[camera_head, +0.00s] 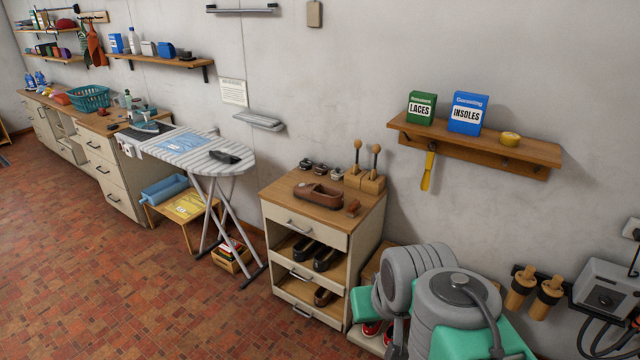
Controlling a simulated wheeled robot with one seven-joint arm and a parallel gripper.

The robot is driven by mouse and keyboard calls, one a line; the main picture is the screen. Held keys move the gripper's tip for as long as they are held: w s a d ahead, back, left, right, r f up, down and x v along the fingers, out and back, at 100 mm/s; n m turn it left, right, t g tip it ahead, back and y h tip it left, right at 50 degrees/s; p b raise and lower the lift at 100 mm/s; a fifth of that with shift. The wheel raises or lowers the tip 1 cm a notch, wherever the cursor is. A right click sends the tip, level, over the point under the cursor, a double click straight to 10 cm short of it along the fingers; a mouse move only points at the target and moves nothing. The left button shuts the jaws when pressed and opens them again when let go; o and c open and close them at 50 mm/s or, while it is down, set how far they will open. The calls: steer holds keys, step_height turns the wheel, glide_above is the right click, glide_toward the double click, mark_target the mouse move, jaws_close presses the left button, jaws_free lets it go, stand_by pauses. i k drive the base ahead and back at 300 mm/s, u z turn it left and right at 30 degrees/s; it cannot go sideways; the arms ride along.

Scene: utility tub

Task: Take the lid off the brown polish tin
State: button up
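Several small round polish tins stand in a row at the back left of the wooden top of a shoe cabinet (349,200). They include a left tin (306,162), a middle tin (320,168) and a right tin (337,174). They look dark with pale parts. They are too small to tell which is brown or how their lids sit. My grey and teal arm fills the lower right, apart from the cabinet. My gripper's fingers do not show.
A brown shoe (318,194) lies in front of the tins. Two upright-handled brushes (374,160) stand in a wooden block to their right, and a small brown brush (353,207) lies near the right edge. An ironing board (190,150) stands left. The brick floor (110,270) is open.

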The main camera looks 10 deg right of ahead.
mark_target(320, 168)
steer(key=u, duration=0.55)
steer(key=i, duration=0.7)
steer(key=u, duration=0.5)
steer(key=i, duration=1.75)
steer(key=z, duration=1.45)
steer(key=i, duration=0.5)
steer(key=z, duration=0.45)
